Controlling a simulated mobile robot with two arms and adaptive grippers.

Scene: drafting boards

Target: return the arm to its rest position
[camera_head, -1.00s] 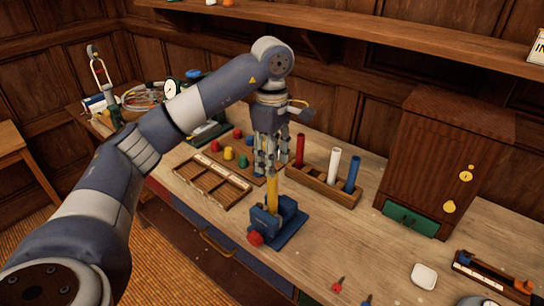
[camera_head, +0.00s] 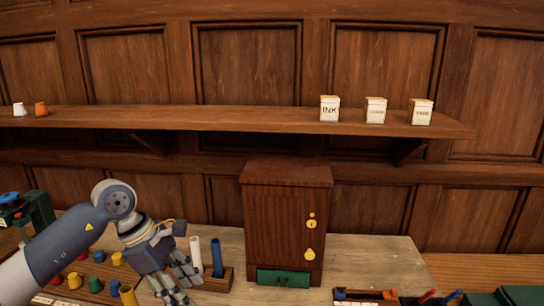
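My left arm comes in from the left, and its gripper (camera_head: 177,283) points down at the lower left of the head view. Its two fingers look apart, with nothing seen between them. My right gripper is not in view.
A rack (camera_head: 216,285) with a white tube (camera_head: 197,255) and a blue tube (camera_head: 217,258) stands just right of the gripper. A wooden cabinet (camera_head: 285,220) with a green drawer (camera_head: 283,277) is further right. Above runs a shelf (camera_head: 230,118) with labelled boxes (camera_head: 375,110).

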